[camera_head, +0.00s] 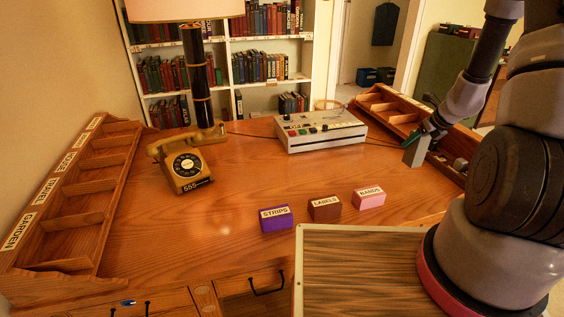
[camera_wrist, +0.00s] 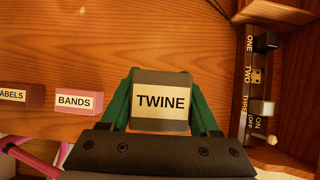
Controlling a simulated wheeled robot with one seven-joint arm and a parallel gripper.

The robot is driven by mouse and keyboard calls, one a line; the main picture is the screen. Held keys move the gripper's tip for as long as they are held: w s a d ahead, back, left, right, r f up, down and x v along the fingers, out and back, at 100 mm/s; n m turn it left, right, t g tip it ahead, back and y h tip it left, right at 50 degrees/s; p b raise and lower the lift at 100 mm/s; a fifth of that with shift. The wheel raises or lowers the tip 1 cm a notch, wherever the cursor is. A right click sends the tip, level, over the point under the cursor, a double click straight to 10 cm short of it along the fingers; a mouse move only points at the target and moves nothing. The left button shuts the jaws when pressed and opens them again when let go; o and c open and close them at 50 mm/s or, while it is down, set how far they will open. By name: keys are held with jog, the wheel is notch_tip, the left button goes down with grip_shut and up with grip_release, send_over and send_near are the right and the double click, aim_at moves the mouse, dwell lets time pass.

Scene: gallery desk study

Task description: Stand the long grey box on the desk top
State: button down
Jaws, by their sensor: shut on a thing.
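The long grey box (camera_head: 412,154) is at the right of the desk top (camera_head: 260,180), beside the right-hand compartment rack. In the wrist view the grey box (camera_wrist: 161,81) shows its end with a cream label reading TWINE. My gripper (camera_head: 428,138) is shut on it, with a green finger on each side, and the gripper also shows in the wrist view (camera_wrist: 161,105). The box looks upright in the head view. I cannot tell whether its lower end touches the desk or hangs just above it.
Purple STRIPS (camera_head: 276,219), brown LABELS (camera_head: 324,209) and pink BANDS (camera_head: 369,198) boxes stand near the front. A console (camera_head: 320,133), telephone (camera_head: 184,163) and lamp (camera_head: 196,75) stand behind. Compartment racks line the left (camera_head: 84,208) and right (camera_head: 445,163) edges. The middle is clear.

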jog(key=shift+s+d, duration=0.15)
notch_tip(320, 180, down, 10)
dwell(0.6)
jog(key=shift+f, duration=0.15)
jog(key=shift+c, duration=0.6)
grip_release()
